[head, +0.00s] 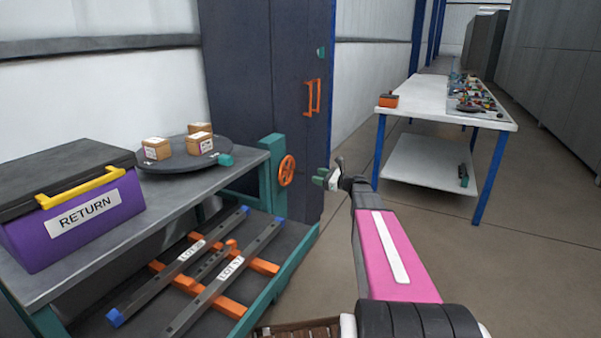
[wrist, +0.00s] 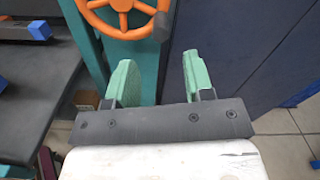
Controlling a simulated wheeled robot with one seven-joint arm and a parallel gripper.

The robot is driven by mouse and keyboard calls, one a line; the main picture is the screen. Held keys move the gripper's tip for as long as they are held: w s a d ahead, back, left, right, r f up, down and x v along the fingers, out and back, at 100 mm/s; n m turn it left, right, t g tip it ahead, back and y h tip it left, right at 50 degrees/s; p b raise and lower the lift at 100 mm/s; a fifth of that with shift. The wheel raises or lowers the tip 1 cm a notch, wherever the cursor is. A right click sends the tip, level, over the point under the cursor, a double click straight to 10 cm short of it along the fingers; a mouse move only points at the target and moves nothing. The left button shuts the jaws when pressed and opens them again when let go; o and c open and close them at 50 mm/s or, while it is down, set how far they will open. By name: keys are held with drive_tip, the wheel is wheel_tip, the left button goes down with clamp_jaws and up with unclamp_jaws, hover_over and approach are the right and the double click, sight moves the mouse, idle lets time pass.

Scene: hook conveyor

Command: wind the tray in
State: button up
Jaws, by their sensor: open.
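An orange handwheel (head: 287,170) is mounted on a teal post (head: 272,150) at the right end of the grey bench. It also shows at the top of the wrist view (wrist: 122,10), with a dark knob (wrist: 162,27) on its rim. Below the bench is a dark, teal-edged tray (head: 292,242). On it lie orange crossbars and two grey rails with LOT labels. My gripper (head: 330,179) is open and empty, right of the wheel in the head view. In the wrist view my green fingers (wrist: 157,75) are apart, just below the wheel and knob, with nothing between them.
A purple RETURN box (head: 85,215) with a yellow handle and a dark turntable (head: 180,160) with small cartons stand on the bench. A dark cabinet (head: 265,90) with orange handles is behind the wheel. A white table (head: 430,110) stands at the right; the floor between is clear.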

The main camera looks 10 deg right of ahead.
sight(301, 172)
drive_tip(key=x, duration=0.9)
drive_tip(key=shift+w+a, duration=0.1)
clamp_jaws()
